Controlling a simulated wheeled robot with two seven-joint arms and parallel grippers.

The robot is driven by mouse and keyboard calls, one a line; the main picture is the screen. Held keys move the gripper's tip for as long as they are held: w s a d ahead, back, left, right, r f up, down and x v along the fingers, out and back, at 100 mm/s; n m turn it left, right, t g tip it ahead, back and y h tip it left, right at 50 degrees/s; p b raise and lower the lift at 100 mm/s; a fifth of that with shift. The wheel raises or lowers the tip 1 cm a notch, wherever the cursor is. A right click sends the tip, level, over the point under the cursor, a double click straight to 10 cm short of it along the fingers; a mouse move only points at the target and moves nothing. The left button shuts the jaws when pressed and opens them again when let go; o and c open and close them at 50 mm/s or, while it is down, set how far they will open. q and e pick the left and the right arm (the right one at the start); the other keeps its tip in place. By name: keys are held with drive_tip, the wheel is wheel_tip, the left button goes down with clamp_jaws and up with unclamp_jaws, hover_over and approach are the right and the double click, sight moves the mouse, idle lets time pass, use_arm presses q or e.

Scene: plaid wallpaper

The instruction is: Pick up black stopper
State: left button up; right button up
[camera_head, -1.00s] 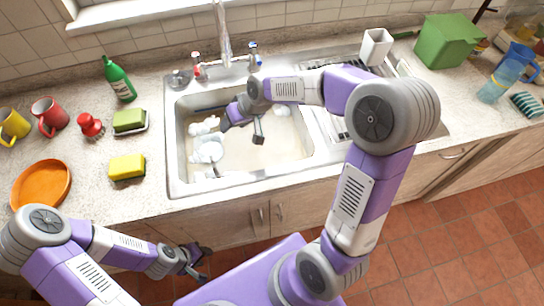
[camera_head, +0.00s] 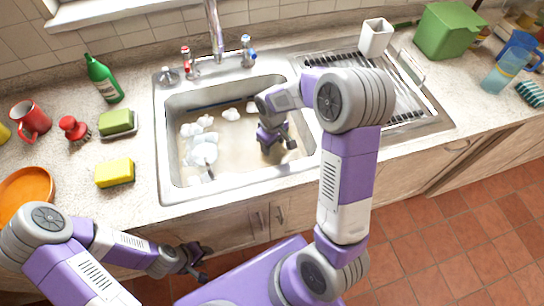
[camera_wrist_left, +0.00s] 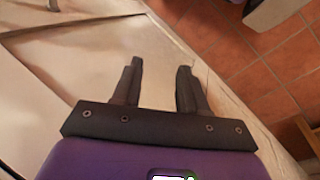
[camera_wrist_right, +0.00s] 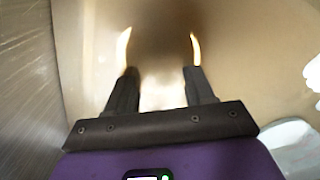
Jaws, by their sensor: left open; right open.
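I cannot make out a clear black stopper in any view. In the right wrist view a dark blurred patch (camera_wrist_right: 160,25) lies beyond my fingers in the brownish water; I cannot tell whether it is the stopper or a shadow. My right gripper (camera_head: 279,143) is open, pointing down into the right part of the sink (camera_head: 162,150). In the right wrist view its fingers (camera_wrist_right: 160,85) stand apart with nothing visibly held; their pale tips seem to be in the water. My left gripper (camera_head: 200,263) is open and empty in front of the cabinet; its fingers also show in the left wrist view (camera_wrist_left: 157,85).
White foam or dishes (camera_head: 203,150) lie in the sink's left part. A small grey round fitting (camera_head: 168,75) is at its back left corner, near the taps (camera_head: 217,45). A yellow sponge (camera_head: 115,172) and green bottle (camera_head: 104,80) stand left; a drying rack (camera_head: 400,85) is right.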

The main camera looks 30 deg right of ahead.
drive_tip(key=shift+f, duration=0.1)
drive_tip(key=shift+c, duration=0.5)
clamp_jaws()
